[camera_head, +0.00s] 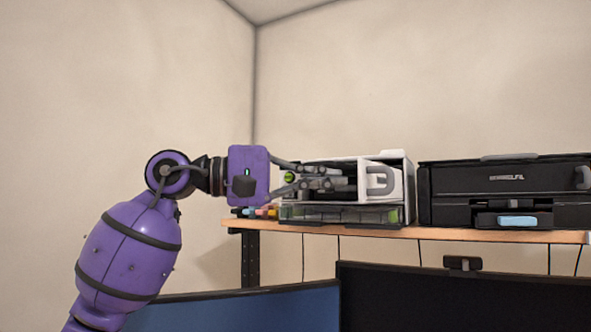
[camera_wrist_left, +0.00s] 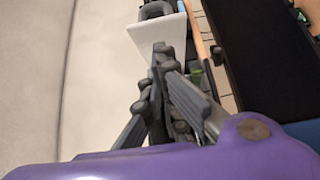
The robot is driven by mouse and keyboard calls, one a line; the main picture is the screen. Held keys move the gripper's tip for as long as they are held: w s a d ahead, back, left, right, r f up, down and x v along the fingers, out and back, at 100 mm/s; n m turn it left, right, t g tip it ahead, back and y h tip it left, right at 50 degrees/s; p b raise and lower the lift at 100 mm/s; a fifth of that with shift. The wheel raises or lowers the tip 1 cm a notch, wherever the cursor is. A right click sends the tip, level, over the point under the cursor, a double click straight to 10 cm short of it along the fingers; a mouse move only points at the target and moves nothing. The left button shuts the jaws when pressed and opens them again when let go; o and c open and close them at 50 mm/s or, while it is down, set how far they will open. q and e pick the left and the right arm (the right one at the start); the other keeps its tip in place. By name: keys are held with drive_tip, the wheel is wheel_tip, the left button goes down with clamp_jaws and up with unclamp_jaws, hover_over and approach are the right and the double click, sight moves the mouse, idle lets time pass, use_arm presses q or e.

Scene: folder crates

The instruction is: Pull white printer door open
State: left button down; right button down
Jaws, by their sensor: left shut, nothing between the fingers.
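The white printer (camera_head: 322,161) stands on a wooden shelf, left of a black printer. Its white door (camera_head: 398,187) with a grey C-shaped handle (camera_head: 381,180) shows at the right of its front and appears swung outward, with a dark opening left of it. In the left wrist view the white door panel (camera_wrist_left: 152,40) lies just beyond the fingertips. My left gripper (camera_head: 343,183) reaches in from the left in front of the dark opening. Its fingers are shut and empty, left of the handle; contact with the door cannot be told. My right gripper is out of view.
The black printer (camera_head: 510,180) stands close on the right. The wooden shelf (camera_head: 450,235) has small coloured items at its left end. Dark monitors (camera_head: 460,300) stand below. The wall space above the printers is clear.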

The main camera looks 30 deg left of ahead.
sight(359, 176)
use_arm(q)
drive_tip(key=d, duration=0.2)
drive_tip(key=s+d, duration=0.1)
drive_tip(key=d, duration=0.3)
drive_tip(key=shift+s+d+p, duration=0.1)
drive_tip(key=shift+s+p, duration=0.2)
drive_tip(key=shift+p, duration=0.1)
drive_tip(key=shift+f, duration=0.1)
drive_tip(key=shift+a, duration=0.2)
